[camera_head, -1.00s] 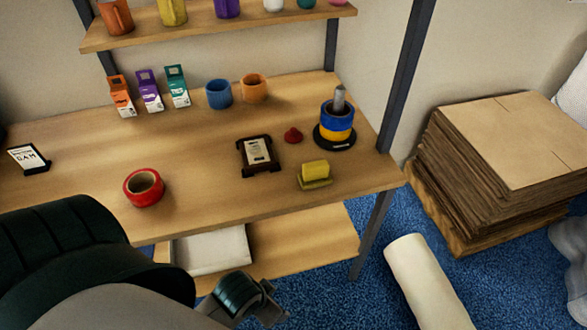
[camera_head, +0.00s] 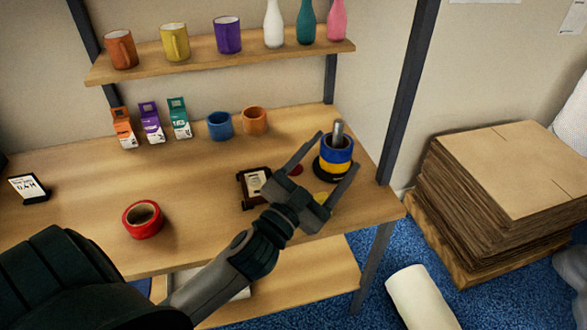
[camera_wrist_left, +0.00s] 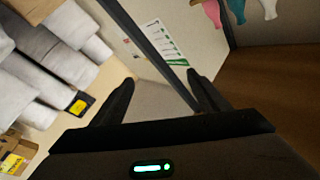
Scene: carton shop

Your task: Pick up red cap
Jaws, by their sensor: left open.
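The red cap (camera_head: 297,170) lies on the wooden table between the dark-framed device and the tape stand. It is partly hidden behind my left gripper (camera_head: 339,150) in the head view. The left gripper is open and empty, its two fingers spread and pointing up and right toward the stand, over the cap's area. In the left wrist view the open fingers (camera_wrist_left: 162,85) have nothing between them, and the cap does not show there. My right gripper is not in view.
A stand with blue and yellow rolls (camera_head: 335,158) is close to the fingers. A dark-framed device (camera_head: 246,190) is left of the cap. A red tape roll (camera_head: 143,220) sits further left. Two cups (camera_head: 220,126) stand behind. A shelf (camera_head: 200,62) hangs above.

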